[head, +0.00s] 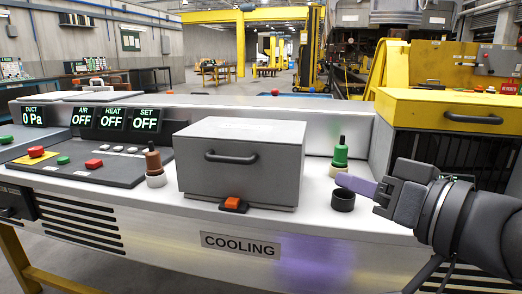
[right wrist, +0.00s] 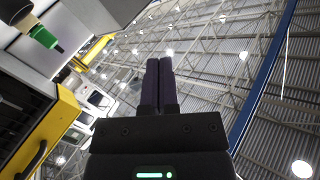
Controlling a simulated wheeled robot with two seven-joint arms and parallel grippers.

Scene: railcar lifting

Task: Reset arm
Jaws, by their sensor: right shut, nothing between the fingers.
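My right gripper (head: 358,184) comes in from the right in the head view, over the white console. Its purple fingers are together with nothing between them, and the right wrist view shows the same shut fingers (right wrist: 160,84) pointing up. The fingertips are near a black round socket (head: 343,200) and a green-topped plug (head: 340,154). I cannot tell whether they touch the socket. The green plug also shows at the upper left of the right wrist view (right wrist: 45,38). My left gripper is not in view.
A grey box with a handle (head: 242,162) stands mid-console behind an orange switch (head: 233,203). A brown plug (head: 153,160) stands left of it. A control panel (head: 100,166) with buttons is at the left. A yellow-topped cabinet (head: 450,110) stands behind my right arm.

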